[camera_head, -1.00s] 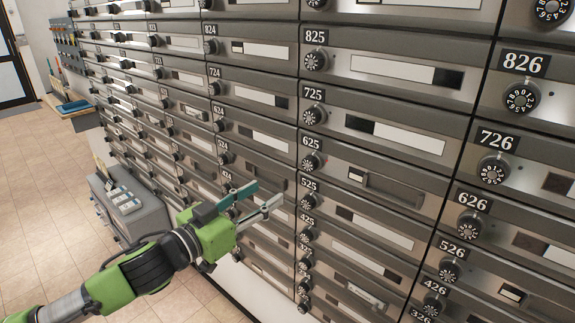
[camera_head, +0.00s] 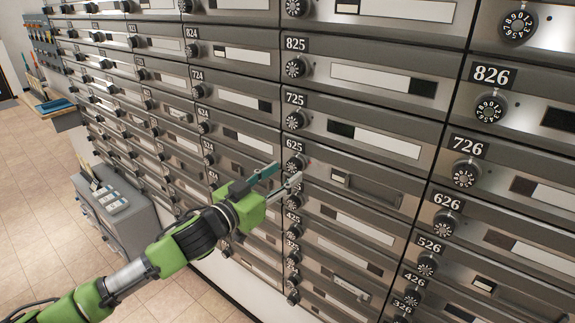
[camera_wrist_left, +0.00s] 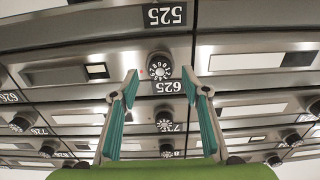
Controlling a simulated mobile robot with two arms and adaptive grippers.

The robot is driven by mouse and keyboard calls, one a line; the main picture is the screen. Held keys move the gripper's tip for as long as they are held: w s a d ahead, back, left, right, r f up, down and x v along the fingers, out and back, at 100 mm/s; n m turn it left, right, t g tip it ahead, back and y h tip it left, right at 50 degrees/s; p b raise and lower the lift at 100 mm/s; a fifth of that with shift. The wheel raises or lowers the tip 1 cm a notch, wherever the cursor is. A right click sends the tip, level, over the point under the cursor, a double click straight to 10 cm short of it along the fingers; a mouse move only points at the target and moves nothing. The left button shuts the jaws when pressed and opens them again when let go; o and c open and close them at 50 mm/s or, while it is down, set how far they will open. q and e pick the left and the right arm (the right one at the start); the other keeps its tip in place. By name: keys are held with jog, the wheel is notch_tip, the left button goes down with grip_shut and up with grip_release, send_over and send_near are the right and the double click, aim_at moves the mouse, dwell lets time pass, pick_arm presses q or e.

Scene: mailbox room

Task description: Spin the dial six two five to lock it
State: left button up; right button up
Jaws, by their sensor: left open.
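The dial of box 625 (camera_head: 296,163) is a round black knob with white digits, on the left end of that box's metal front (camera_head: 415,200). In the left wrist view, which is upside down, the dial (camera_wrist_left: 160,66) is just beyond the fingertips, roughly centred between them, with its 625 label (camera_wrist_left: 168,87) below it. My left gripper (camera_head: 286,173) is open and empty, its fingers pointing at the dial from the lower left. Its teal-padded fingers also show in the left wrist view (camera_wrist_left: 160,76); I see no contact. My right gripper is out of view.
The 725 dial (camera_head: 295,121) is close above and the 425 dial (camera_head: 292,233) below, in the same column. A grey cabinet (camera_head: 120,215) stands at the lower left. The tiled floor (camera_head: 40,190) on the left is clear.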

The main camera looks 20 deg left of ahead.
aim_at(294, 166)
pick_arm(q)
jog(key=shift+p+x, duration=0.3)
jog(key=shift+x, duration=0.95)
jog(key=c, duration=1.1)
jog(key=shift+m, duration=0.3)
